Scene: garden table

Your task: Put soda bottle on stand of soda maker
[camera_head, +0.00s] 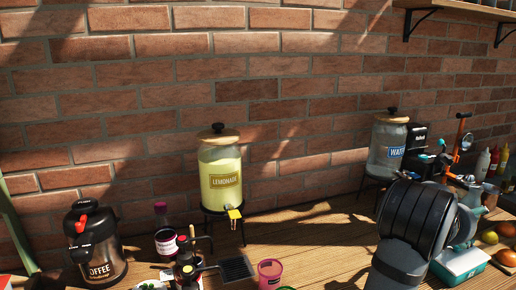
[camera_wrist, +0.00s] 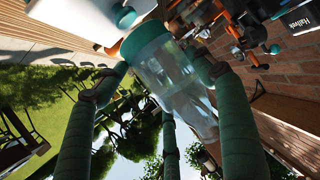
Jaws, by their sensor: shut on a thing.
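The soda bottle (camera_wrist: 178,85) is clear with a teal cap or base. It shows in the wrist view between the green fingers of my gripper (camera_wrist: 160,78), which is shut on it. In the head view my gripper (camera_head: 466,222) is at the right, over the table, and my wrist hides much of it; the bottle is hard to make out there. A black machine (camera_head: 418,143), apparently the soda maker, stands against the wall behind the water dispenser. In the wrist view a black labelled part (camera_wrist: 297,18) shows at the upper right, apart from the bottle. Its stand is not clear.
The water dispenser (camera_head: 388,148) stands left of the black machine. A teal and white box (camera_head: 460,264) and fruit (camera_head: 505,229) lie near my gripper. Sauce bottles (camera_head: 493,160) stand at the right. The lemonade dispenser (camera_head: 220,172) and coffee pot (camera_head: 95,245) are farther left.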

